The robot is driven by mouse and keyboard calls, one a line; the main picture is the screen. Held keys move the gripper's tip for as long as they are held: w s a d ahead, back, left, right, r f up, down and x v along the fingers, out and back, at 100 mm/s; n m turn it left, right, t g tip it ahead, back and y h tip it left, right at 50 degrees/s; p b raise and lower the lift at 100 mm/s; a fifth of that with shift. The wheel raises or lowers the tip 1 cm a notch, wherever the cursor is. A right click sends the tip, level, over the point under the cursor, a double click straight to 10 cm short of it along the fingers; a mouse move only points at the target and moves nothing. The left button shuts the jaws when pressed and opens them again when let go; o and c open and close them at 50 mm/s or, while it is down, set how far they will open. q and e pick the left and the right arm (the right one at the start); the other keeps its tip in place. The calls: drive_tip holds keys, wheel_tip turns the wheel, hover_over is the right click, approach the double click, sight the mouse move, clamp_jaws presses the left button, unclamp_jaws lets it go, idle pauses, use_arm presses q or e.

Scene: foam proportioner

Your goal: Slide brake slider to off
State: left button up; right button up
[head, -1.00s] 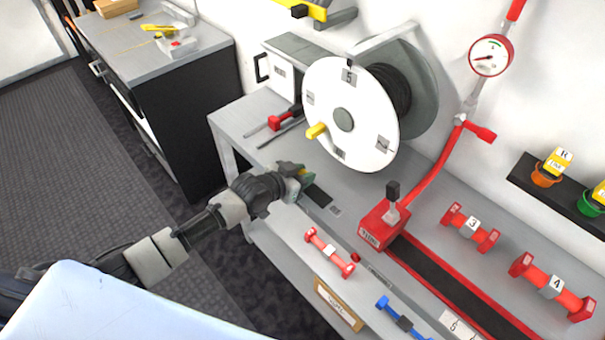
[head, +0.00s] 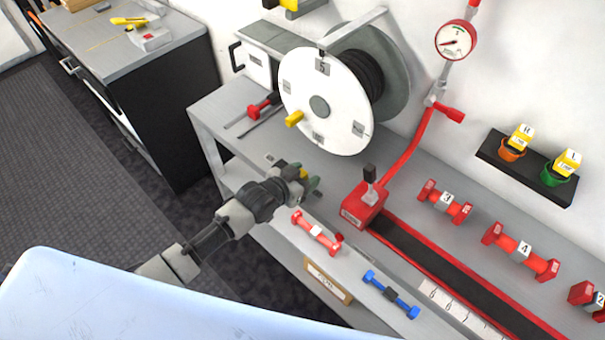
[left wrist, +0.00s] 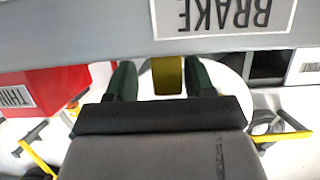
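A label reading BRAKE (left wrist: 225,14) shows upside down on a grey panel at the top of the left wrist view. My left gripper (head: 311,186) is at the bench's front edge, below the reel. In the left wrist view its two green fingers (left wrist: 161,75) are apart, one on each side of a yellow piece (left wrist: 167,76), likely the brake slider's knob. A gap shows on the left of this piece; I cannot tell whether the right finger touches it. The slider's track and off mark are hidden. My right gripper is not in view.
The hose reel (head: 325,140) with its yellow crank handle (head: 294,119) stands behind my gripper. To the right are a red block with a black-topped lever (head: 363,203) and a long dark track (head: 440,260). A red dumbbell-shaped piece (head: 316,233) lies on the lower ledge nearby.

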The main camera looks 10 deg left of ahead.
use_arm(q)
drive_tip(key=shift+a, duration=0.1)
drive_tip(key=shift+s+a, duration=0.2)
drive_tip(key=v, duration=1)
drive_tip(key=shift+s+b, duration=0.15)
drive_tip(key=shift+b, duration=0.3)
